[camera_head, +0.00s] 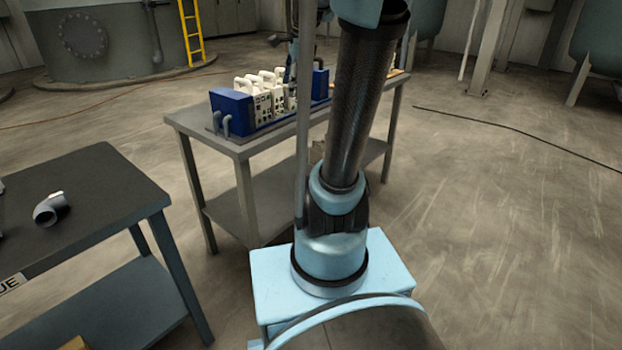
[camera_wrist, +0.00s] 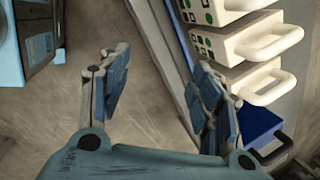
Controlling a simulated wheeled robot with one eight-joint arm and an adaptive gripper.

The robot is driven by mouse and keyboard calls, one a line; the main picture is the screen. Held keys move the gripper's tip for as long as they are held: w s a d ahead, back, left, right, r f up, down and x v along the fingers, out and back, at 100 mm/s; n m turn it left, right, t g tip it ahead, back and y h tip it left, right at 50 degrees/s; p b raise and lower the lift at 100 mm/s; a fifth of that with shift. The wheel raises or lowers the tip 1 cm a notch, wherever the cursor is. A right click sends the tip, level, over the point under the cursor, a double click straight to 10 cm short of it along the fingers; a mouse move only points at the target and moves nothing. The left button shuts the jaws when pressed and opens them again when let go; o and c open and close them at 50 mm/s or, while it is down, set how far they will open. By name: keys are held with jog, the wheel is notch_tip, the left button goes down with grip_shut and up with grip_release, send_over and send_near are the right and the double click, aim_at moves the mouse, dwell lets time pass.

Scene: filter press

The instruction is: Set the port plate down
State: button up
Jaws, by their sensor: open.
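Several white plates (camera_head: 264,97) with loop handles stand in a row on the blue filter press on the grey table. In the wrist view, white plates (camera_wrist: 245,48) with green and dark square marks on their faces lie at the upper right. I cannot tell which one is the port plate. My gripper (camera_wrist: 163,88) is open and empty, with bare floor and the table edge showing between its fingers. It is beside the row, and its right finger is close to the plates.
The press has a blue end block (camera_head: 231,109) with grey pipes at its left and another blue block (camera_head: 320,84) at its right. A dark table (camera_head: 100,215) at the left holds a grey pipe elbow (camera_head: 50,208).

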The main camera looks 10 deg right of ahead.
jog(key=s+f+n+h, duration=0.1)
jog(key=s+f+n, duration=1.7)
jog(key=s, duration=0.6)
notch_tip(320, 180, down, 3)
jog(key=shift+s+r+g+h, duration=0.15)
jog(key=shift+g+h, duration=0.15)
jog(key=shift+g, duration=0.1)
